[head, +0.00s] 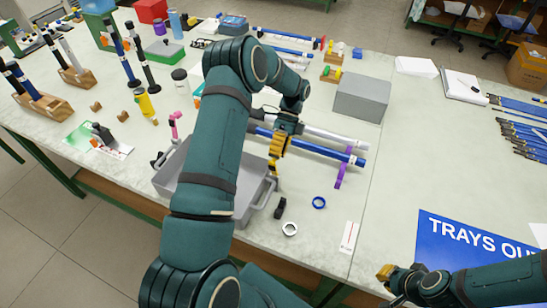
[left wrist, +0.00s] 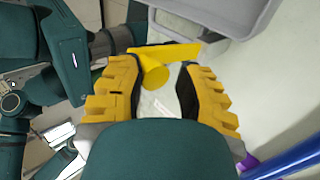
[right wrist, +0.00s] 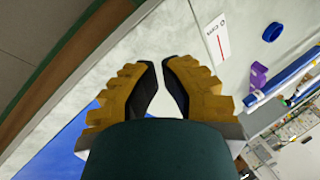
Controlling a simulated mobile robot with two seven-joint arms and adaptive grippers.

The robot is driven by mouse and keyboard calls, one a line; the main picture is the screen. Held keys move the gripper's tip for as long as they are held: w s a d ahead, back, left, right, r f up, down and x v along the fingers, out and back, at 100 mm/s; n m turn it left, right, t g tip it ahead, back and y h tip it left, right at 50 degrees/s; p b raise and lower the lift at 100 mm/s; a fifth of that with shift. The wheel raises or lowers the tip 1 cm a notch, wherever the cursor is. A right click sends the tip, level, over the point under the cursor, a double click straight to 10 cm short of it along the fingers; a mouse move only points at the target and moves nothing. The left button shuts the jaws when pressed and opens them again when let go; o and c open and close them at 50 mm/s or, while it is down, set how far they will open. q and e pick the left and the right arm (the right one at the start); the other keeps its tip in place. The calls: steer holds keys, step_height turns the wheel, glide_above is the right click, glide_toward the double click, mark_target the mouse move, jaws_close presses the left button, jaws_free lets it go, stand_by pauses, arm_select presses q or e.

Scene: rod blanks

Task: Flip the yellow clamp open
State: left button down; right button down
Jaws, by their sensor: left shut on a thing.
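The yellow clamp shows in the left wrist view as a flat lever with a rounded knob (left wrist: 155,74). My left gripper (left wrist: 160,62) is around the knob, with a finger on each side. It is shut on the clamp; the left finger touches the knob and contact on the right side is hard to see. In the head view my left gripper (head: 278,147) is beside the grey tray, at the near end of the rods, and hides most of the clamp. My right gripper (head: 386,272) is empty at the table's front edge; a narrow gap shows between its fingertips (right wrist: 160,65).
A blue rod (head: 320,147) lies by purple supports (head: 341,172). A grey tray (head: 258,192) is under my left arm. A blue ring (head: 319,202), a white ring (head: 290,229) and a grey block (head: 362,98) stand nearby. The blue sign (head: 450,240) lies near my right arm.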

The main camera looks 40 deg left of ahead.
arm_select(q)
steer(key=shift+f, duration=0.4)
arm_select(e)
steer(key=w+a+r+m+t+y, duration=0.15)
steer(key=a+m, duration=0.25)
steer(key=a, duration=0.5)
steer(key=w+a+r+m+t, duration=0.25)
steer(key=a+m, duration=0.25)
steer(key=a, duration=0.3)
steer(key=w+a+r+m+t, duration=0.2)
steer(key=a+m, duration=0.2)
steer(key=a, duration=0.5)
steer(key=s+a+r+m+t+h, duration=0.1)
steer(key=s+a+r+m+t, duration=0.15)
steer(key=s+a+m, duration=0.55)
steer(key=s+a+r+m+t+h, duration=0.15)
steer(key=s+a+r+m, duration=0.35)
steer(key=m, duration=0.5)
steer(key=x, duration=1.2)
steer(key=shift+w+a+g, duration=0.15)
steer(key=shift+a+g, duration=0.15)
steer(key=shift+a, duration=0.15)
steer(key=shift+r, duration=0.1)
